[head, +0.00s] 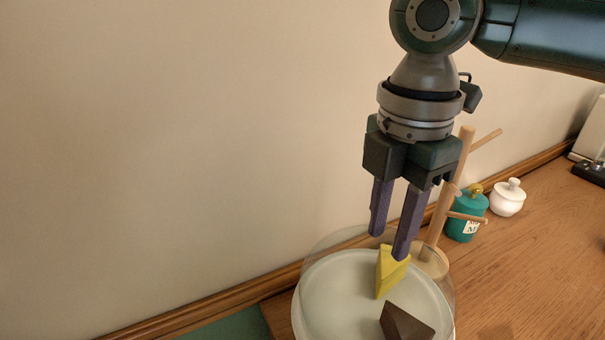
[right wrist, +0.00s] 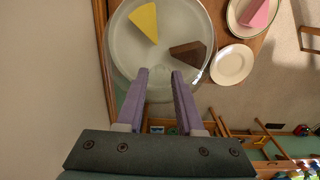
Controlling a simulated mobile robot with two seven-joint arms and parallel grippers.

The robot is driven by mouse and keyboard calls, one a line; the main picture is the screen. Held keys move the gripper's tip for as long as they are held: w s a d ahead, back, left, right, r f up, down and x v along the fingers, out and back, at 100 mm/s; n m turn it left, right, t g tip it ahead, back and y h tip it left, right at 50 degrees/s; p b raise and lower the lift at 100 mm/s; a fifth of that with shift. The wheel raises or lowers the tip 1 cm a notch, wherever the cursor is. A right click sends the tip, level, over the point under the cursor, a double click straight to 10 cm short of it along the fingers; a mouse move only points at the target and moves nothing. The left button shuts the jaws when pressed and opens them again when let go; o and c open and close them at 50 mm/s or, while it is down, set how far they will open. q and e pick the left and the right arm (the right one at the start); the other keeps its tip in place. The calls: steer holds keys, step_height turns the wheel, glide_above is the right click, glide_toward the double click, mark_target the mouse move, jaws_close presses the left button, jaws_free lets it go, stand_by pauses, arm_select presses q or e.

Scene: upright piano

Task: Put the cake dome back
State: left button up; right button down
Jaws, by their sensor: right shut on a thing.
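The clear cake dome (head: 325,244) shows as a faint see-through outline around a white round cake stand (head: 335,285). I cannot tell whether its rim touches the stand. A yellow cake wedge (head: 389,272) and a dark brown wedge (head: 405,322) lie on the stand; they also show in the right wrist view. My right gripper (head: 388,246) points down over the stand, its purple fingers a small gap apart, shut on the dome's top. The gripped part is too clear to make out. My left gripper is not in view.
A wooden peg stand (head: 437,220) stands close behind the gripper. A teal jar (head: 466,217) and a white lidded pot (head: 508,198) stand farther right. The wall is close at the left. An empty plate (right wrist: 232,64) and a pink wedge (right wrist: 257,13) lie beside the stand.

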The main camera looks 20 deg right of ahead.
steer(key=shift+f, duration=0.35)
steer(key=c, duration=0.5)
jaws_free()
steer(key=shift+c, duration=0.2)
